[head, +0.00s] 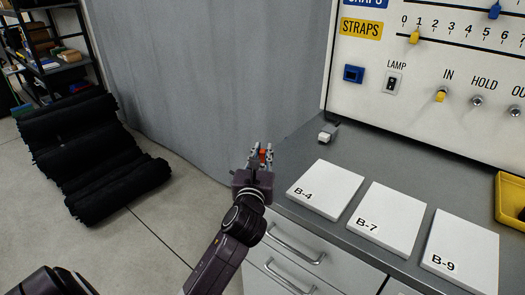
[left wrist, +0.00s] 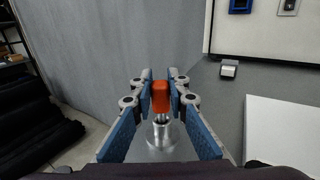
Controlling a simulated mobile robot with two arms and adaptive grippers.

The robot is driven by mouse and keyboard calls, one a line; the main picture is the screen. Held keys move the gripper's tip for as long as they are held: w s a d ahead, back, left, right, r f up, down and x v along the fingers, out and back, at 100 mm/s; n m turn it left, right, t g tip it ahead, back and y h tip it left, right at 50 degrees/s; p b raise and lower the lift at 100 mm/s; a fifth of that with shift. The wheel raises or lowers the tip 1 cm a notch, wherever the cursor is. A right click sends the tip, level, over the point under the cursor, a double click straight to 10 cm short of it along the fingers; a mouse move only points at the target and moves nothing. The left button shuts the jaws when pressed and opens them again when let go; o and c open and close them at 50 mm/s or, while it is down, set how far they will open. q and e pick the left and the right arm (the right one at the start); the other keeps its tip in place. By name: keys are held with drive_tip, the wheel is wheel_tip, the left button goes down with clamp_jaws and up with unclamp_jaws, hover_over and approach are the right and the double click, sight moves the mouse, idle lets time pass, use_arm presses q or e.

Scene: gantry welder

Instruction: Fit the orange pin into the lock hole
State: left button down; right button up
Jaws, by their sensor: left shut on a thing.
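My left gripper (head: 261,157) is at the left edge of the grey counter in the head view. It is shut on the orange pin (head: 263,153). In the left wrist view the orange head of the pin (left wrist: 160,94) sits between the two blue finger pads of the left gripper (left wrist: 161,92). Below the head, a round metal part (left wrist: 160,135) with thin bright shafts shows between the fingers. I cannot tell whether the pin touches or enters it. No lock hole can be made out. My right gripper is not in view.
White plates B-4 (head: 326,188), B-7 (head: 384,219) and B-9 (head: 460,253) lie on the counter (head: 300,150). A small white-topped block (head: 326,136) stands behind B-4. A control panel (head: 440,65) rises behind. A yellow bin (head: 510,205) is at right.

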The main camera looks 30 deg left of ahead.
use_arm(q)
drive_tip(key=shift+f, duration=0.25)
drive_tip(key=c, duration=1.8)
unclamp_jaws()
drive_tip(key=v, duration=1.2)
